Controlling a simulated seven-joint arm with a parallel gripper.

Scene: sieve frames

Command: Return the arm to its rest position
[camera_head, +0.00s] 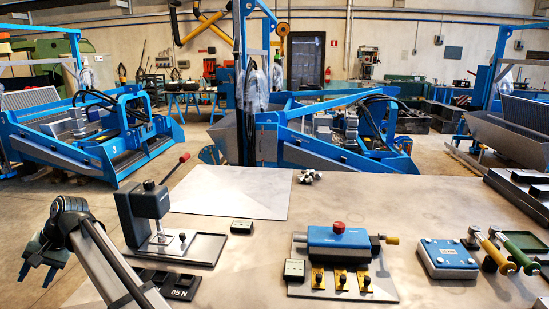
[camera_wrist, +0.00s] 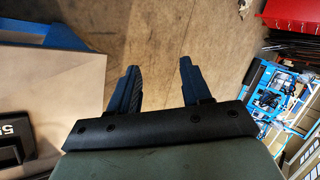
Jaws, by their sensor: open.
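My gripper (camera_head: 38,274) hangs at the far left in the head view, out past the left edge of the workbench (camera_head: 430,205), with its fingers pointing down. My dark grey arm link rises from the bottom edge towards it. In the wrist view my gripper (camera_wrist: 158,68) shows two dark blue fingers spread apart. Nothing is between them, only brown floor behind. The bench edge shows at the left of the wrist view, apart from the fingers.
A black press (camera_head: 150,205) with a red-tipped lever stands on the bench close to my arm. A black labelled block (camera_head: 172,284) lies before it. A blue fixture (camera_head: 338,246), a blue box (camera_head: 447,258) and handled tools stand further right. A pale sheet (camera_head: 235,190) lies behind.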

